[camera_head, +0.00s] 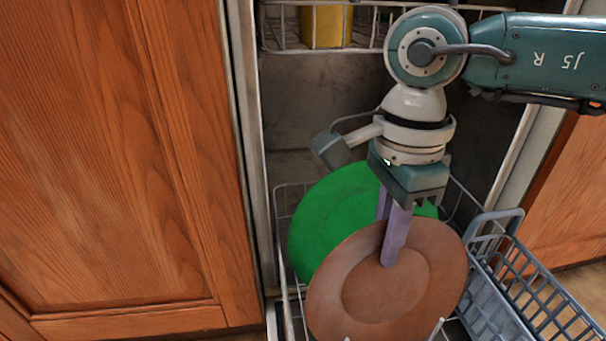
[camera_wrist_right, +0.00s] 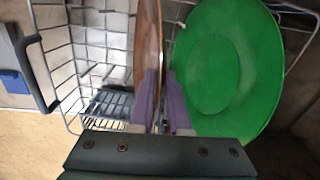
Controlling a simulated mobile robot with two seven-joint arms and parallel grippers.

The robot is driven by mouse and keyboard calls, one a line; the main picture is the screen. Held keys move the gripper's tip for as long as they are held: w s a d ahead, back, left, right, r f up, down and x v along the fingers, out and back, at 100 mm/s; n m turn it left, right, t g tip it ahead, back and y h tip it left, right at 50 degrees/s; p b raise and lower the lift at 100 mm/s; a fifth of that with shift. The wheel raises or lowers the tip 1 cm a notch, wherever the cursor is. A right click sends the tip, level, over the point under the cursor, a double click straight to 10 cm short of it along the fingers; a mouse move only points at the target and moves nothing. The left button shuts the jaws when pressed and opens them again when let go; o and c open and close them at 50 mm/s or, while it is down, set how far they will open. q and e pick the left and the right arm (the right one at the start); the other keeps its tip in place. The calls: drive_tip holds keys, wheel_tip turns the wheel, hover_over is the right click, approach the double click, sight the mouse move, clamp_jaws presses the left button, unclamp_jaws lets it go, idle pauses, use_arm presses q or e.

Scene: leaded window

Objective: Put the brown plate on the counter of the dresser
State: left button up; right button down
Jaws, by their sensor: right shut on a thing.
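The brown plate (camera_head: 350,285) stands tilted in the lower rack of the open dishwasher in the head view. My right gripper (camera_head: 392,255) is shut on its upper part, with one purple finger in front of the plate and the other behind it. In the right wrist view the brown plate (camera_wrist_right: 148,45) shows nearly edge-on between the fingers of my right gripper (camera_wrist_right: 162,95). Its lower edge is cut off in the head view, so I cannot tell whether it touches the rack. My left gripper and the dresser counter are not in view.
A green plate (camera_head: 320,215) stands close behind the brown plate. A grey cutlery basket (camera_head: 505,290) is at the right of the rack. A yellow object (camera_head: 325,25) sits on the upper rack (camera_head: 280,45). Wooden cabinet doors (camera_head: 110,150) flank the dishwasher.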

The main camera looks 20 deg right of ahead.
drive_tip(key=c, duration=0.9)
unclamp_jaws()
drive_tip(key=shift+s+d, duration=0.1)
